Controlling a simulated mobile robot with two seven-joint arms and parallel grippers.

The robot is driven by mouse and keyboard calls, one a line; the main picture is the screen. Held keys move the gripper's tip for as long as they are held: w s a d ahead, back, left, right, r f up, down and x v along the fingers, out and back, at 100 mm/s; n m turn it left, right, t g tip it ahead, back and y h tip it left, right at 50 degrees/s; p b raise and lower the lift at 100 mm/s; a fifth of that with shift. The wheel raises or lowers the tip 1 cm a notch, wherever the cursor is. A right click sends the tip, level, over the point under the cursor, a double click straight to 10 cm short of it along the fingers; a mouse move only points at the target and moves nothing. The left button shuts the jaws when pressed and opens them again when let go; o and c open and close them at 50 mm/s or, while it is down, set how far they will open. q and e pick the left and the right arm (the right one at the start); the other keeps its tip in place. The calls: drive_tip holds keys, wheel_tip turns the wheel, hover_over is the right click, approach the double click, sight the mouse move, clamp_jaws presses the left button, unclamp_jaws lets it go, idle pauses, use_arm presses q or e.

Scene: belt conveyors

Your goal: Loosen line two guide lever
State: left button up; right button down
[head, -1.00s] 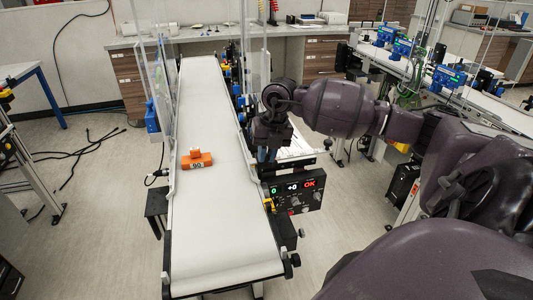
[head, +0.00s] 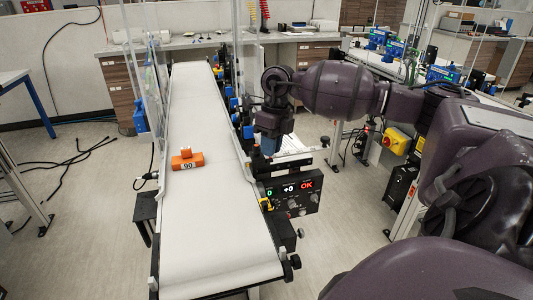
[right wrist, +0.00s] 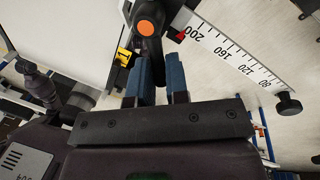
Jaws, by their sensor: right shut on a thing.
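My right gripper (head: 268,148) is at the right side rail of the near belt, just above the control box. In the right wrist view its two blue fingers (right wrist: 157,78) are on either side of a black lever with an orange round cap (right wrist: 148,27), and the gripper is shut on it. In the head view the gripper and arm hide the lever. A yellow tag (right wrist: 125,50) with a black mark like a "1" is beside the lever. A white ruler scale (right wrist: 232,55) runs off to the right of it. My left gripper is not in view.
Clear upright panels (head: 138,65) stand by the belt's far left. Another line with blue devices (head: 405,58) is at the back right.

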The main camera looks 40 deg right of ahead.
drive_tip(key=n+b, duration=0.1)
drive_tip(key=n, duration=0.1)
drive_tip(key=w+d+n+b, duration=0.1)
drive_tip(key=n+b, duration=0.1)
drive_tip(key=d+n+g+b, duration=0.1)
drive_tip(key=n, duration=0.2)
drive_tip(key=shift+w+d+f+h+b, duration=0.15)
drive_tip(key=shift+w+f+h+b, duration=0.05)
drive_tip(key=shift+w+h+b, duration=0.15)
drive_tip(key=shift+w+d+n+b, duration=0.2)
drive_tip(key=shift+n+b, duration=0.2)
drive_tip(key=shift+n, duration=0.4)
drive_tip(key=shift+w+d+r+n+g+h+b, duration=0.1)
drive_tip(key=shift+w+n+g+h+b, duration=0.25)
drive_tip(key=shift+n, duration=0.35)
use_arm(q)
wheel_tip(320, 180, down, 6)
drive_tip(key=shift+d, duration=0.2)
use_arm(e)
drive_tip(key=shift+r+n, duration=0.1)
drive_tip(key=shift+n, duration=0.2)
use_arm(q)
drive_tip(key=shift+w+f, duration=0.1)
